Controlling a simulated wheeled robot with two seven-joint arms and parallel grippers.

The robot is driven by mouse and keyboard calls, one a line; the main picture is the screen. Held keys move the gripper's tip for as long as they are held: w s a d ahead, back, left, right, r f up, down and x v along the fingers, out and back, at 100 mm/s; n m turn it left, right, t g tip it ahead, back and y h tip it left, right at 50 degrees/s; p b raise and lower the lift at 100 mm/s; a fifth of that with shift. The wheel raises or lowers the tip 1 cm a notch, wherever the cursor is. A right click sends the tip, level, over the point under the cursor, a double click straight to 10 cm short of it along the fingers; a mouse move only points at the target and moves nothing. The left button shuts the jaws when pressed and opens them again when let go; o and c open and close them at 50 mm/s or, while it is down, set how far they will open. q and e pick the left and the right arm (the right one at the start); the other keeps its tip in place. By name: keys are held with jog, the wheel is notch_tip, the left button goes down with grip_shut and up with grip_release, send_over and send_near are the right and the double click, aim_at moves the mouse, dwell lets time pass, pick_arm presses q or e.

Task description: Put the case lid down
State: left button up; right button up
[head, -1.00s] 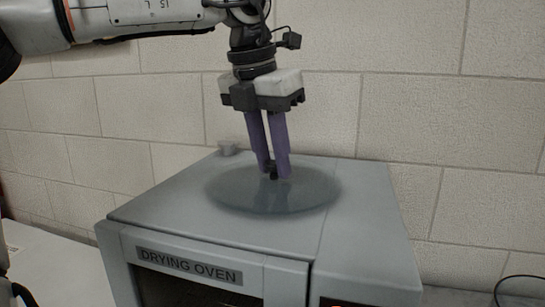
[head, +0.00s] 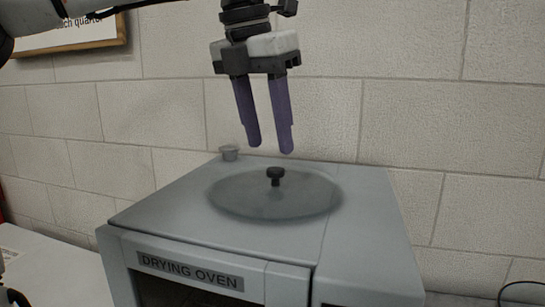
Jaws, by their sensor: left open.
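The case lid (head: 240,197) is a round, see-through disc with a small black knob (head: 275,175) at its middle. It lies flat on top of the grey drying oven (head: 165,215). My left gripper (head: 270,149) is above the lid, a little higher than the knob. Its two purple fingers are apart with nothing between them, and they do not touch the lid.
A pale block wall (head: 430,120) rises behind the oven. A white surface (head: 55,270) lies to the left. A dark cable (head: 515,285) shows at the lower right.

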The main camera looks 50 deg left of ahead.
pick_arm(q)
jog(key=v, duration=0.6)
dwell(0.5)
